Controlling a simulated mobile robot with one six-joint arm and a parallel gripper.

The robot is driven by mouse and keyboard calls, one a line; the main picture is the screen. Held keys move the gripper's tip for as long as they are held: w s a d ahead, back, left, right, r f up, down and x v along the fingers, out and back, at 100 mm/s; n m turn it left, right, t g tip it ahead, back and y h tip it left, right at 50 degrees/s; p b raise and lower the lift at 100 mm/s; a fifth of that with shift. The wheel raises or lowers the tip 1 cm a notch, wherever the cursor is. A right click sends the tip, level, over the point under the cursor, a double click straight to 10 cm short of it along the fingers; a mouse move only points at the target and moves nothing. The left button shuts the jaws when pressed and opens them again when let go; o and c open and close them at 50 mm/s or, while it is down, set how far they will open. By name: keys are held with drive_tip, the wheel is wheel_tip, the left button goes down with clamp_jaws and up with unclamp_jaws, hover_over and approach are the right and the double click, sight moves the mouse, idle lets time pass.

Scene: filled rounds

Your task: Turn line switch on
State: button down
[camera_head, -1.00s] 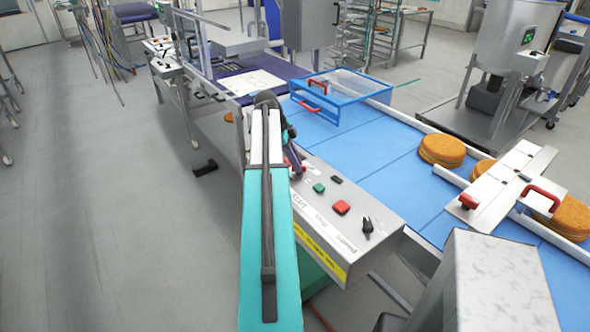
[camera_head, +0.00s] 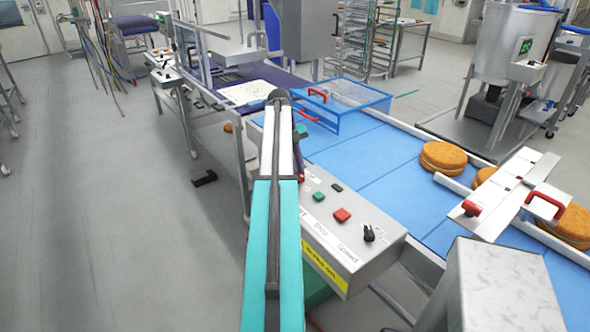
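A grey control box (camera_head: 368,262) stands beside the blue conveyor. On its top are a green button (camera_head: 319,197), a red button (camera_head: 342,215), a small dark switch (camera_head: 337,188) and a black rotary switch (camera_head: 369,234) near the right corner. I cannot tell which of these is the line switch; the printed labels are too small to read surely. My teal and white arm reaches forward over the box's left part.
The blue conveyor (camera_head: 390,183) carries several round orange-brown cakes (camera_head: 442,157). A blue-framed clear guard (camera_head: 345,103) and a white bracket with red handles (camera_head: 510,192) stand over it. A grey metal block (camera_head: 500,290) is at front right. Open floor (camera_head: 120,230) lies left.

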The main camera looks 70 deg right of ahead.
drive_tip(key=shift+s+a+f+m, duration=0.1)
drive_tip(key=shift+a+m, duration=0.05)
drive_tip(key=shift+m, duration=0.15)
drive_tip(key=c, duration=1.7)
unclamp_jaws()
drive_tip(key=shift+r, duration=0.25)
drive_tip(key=shift+d+p+v, duration=0.15)
drive_tip(key=shift+p+v, duration=2.45)
drive_tip(key=shift+v, duration=0.3)
drive_tip(key=shift+d+p+v, duration=0.1)
drive_tip(key=shift+p+v, duration=2.5)
drive_tip(key=shift+v, duration=0.25)
drive_tip(key=shift+f, duration=0.1)
